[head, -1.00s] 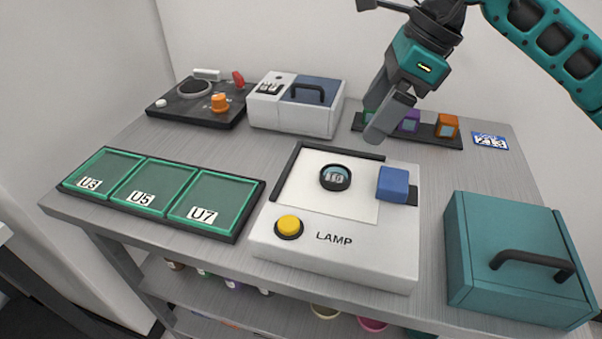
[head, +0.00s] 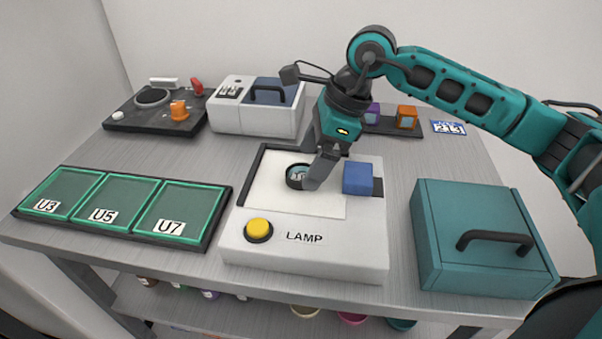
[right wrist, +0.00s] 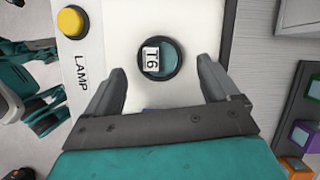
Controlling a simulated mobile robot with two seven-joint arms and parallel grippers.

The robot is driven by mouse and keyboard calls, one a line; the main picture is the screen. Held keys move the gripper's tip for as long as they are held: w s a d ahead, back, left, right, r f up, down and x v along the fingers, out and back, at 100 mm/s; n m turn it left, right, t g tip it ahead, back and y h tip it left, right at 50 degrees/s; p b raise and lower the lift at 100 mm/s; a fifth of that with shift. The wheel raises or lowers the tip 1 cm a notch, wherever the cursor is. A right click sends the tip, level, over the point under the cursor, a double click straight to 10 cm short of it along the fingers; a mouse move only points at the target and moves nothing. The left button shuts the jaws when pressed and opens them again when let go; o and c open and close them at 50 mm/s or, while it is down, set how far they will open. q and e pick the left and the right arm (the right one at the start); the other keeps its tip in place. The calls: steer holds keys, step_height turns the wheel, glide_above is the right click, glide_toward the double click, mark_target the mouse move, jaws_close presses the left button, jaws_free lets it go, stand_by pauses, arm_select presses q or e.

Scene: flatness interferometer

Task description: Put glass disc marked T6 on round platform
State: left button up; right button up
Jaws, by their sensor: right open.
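The glass disc marked T6 (right wrist: 154,60) has a dark rim and teal glass with a white label. It lies flat on the white panel of the LAMP unit and shows partly behind a finger in the head view (head: 296,176). My right gripper (head: 316,178) is just above the panel beside the disc. In the right wrist view its open fingers (right wrist: 162,70) stand either side of the disc, apart from it. A round platform with a pale ring (head: 152,97) sits on the black unit at the back left, with nothing visible on it. My left gripper is not in view.
The LAMP unit (head: 300,255) has a yellow button (head: 258,230), a blue block (head: 357,179) and a raised dark edge. Green trays (head: 118,205) lie left, a teal box (head: 480,260) right. A white handled case (head: 256,107) stands behind. An orange knob (head: 179,110) flanks the platform.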

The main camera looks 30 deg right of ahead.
steer(key=shift+x, duration=1.05)
